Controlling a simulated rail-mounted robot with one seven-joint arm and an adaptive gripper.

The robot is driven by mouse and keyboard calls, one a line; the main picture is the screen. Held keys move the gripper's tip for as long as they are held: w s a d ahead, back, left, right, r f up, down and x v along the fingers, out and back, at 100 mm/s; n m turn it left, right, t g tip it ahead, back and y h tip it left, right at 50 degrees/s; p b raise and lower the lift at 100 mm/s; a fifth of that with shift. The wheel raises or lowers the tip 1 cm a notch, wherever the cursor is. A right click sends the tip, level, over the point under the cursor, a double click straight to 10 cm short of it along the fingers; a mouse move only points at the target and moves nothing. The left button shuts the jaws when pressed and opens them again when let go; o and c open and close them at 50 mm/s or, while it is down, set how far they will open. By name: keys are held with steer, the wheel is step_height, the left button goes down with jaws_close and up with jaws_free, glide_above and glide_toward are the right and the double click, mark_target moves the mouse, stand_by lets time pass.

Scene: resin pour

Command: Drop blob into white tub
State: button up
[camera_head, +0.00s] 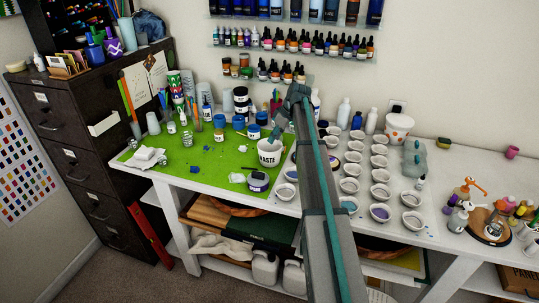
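The white tub (269,155), marked "WASTE", stands upright on the green mat (215,168) near the mat's right edge. My gripper (273,138) points down at the tub's mouth, at the end of my arm, which reaches in from the bottom. The fingers are small and dark here. I cannot tell whether they are open or shut, or whether a blob is between them. The inside of the tub is mostly hidden. Small blue blobs or spots lie on the mat, one of them a dark blue one (195,141) left of the tub.
Rows of small white cups (380,162) fill the table to the right, partly behind my arm. Blue-lidded jars (220,121) stand behind the tub. The mat's left part has free room.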

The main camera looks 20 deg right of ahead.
steer(key=v, duration=1.1)
